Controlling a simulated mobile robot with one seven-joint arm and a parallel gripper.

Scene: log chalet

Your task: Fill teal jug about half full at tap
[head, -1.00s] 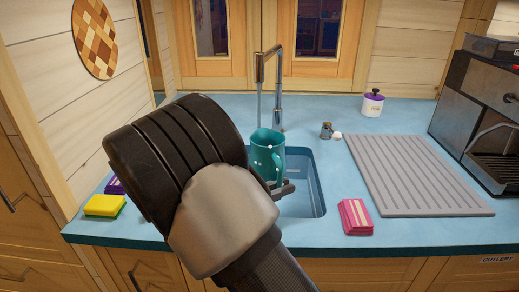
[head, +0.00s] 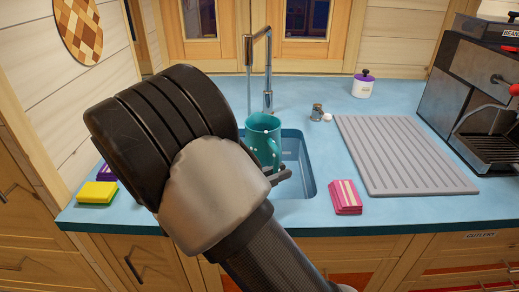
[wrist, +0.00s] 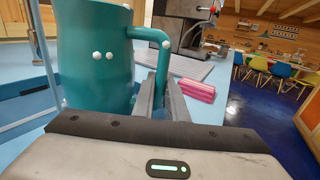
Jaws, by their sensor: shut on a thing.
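The teal jug (head: 262,142) is upright over the sink (head: 296,172), with white dots on its side. It also shows large at the left of the wrist view (wrist: 95,55). My gripper (wrist: 163,90) is shut on the jug's handle (wrist: 160,42); in the head view its fingers (head: 278,175) are partly hidden by my arm. The silver tap (head: 267,65) stands behind the jug. A thin pale stream (head: 249,90) drops from its spout towards the jug's left rim; I cannot tell whether it lands inside. The water level inside is not visible.
A pink sponge stack (head: 345,197) lies right of the sink, before a grey drainboard (head: 400,155). A yellow sponge (head: 97,193) lies at the left. A small shaker (head: 316,112) and a purple-lidded pot (head: 363,86) stand behind. A coffee machine (head: 485,110) is at the right.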

